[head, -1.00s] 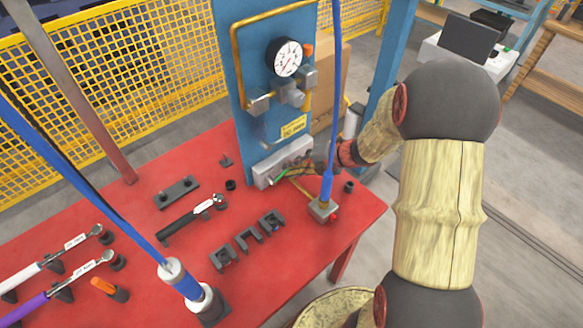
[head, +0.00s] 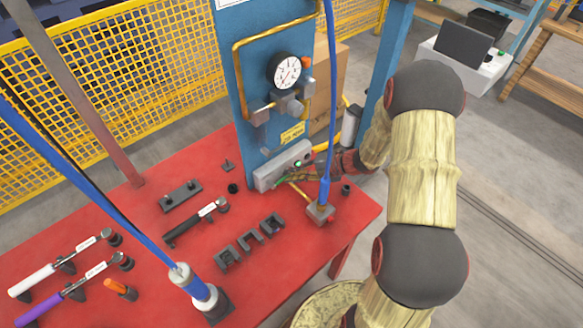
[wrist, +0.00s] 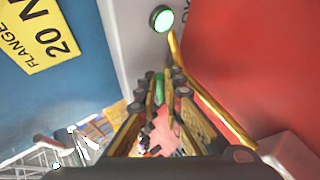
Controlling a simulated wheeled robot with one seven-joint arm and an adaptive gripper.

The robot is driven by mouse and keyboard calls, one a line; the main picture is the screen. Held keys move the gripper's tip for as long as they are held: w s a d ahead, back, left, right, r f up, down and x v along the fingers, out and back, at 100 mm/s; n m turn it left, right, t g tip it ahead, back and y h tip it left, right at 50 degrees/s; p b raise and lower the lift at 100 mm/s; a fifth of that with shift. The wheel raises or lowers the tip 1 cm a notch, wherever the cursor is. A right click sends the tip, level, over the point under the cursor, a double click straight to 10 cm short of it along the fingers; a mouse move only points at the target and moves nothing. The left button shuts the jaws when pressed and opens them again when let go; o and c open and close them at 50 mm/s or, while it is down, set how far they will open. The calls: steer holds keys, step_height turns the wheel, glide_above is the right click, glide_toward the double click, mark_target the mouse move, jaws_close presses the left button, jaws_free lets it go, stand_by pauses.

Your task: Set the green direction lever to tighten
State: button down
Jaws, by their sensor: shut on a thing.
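The grey control box (head: 268,178) sits at the foot of the blue panel on the red table. The green direction lever (wrist: 160,84) is a slim green piece between my fingertips in the wrist view. It also shows in the head view as a small green bar (head: 283,179) in front of the box. My gripper (wrist: 163,88) is shut on the lever, and the fingers hide most of it. In the head view my gripper (head: 304,175) is small and reaches in from the right. Which way the lever is set cannot be told.
A round lit green button (wrist: 161,18) is on the box just beyond my fingertips. A yellow pipe (wrist: 205,85) runs close beside the fingers. A blue vertical tool (head: 325,190) stands near the gripper. Grey holders (head: 248,240) and torque wrenches lie on the table.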

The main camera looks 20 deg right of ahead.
steer(key=shift+d+f+m+y+p, duration=0.1)
steer(key=shift+f+m+y+p, duration=0.45)
steer(key=shift+p, duration=0.75)
steer(key=c, duration=2.2)
jaws_free()
steer(key=v, duration=1.2)
steer(key=shift+f, duration=0.15)
